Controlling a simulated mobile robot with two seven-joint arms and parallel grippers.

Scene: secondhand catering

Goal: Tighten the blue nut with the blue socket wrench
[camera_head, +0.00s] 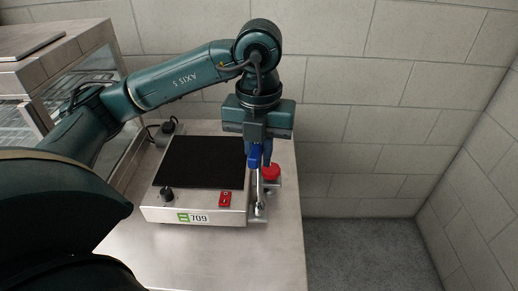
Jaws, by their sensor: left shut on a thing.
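My left gripper (261,158) points down at the right side of a hot plate unit and is shut on the blue socket wrench. The wrench's bright blue grip (254,157) shows at the fingers. A bare metal shaft appears to run from it toward the front, to a metal end (259,209) beside the unit's right side. I cannot make out the blue nut; it may be hidden under the wrench or gripper. Whether the socket sits on a nut cannot be told. My right gripper is out of view.
The hot plate unit (168,212), labelled 709, has a black top, a black knob (166,194) and a red switch (225,199). A red round part (271,173) sits beside the gripper. The steel table (270,262) is clear in front. A glass-sided cabinet (85,62) stands left.

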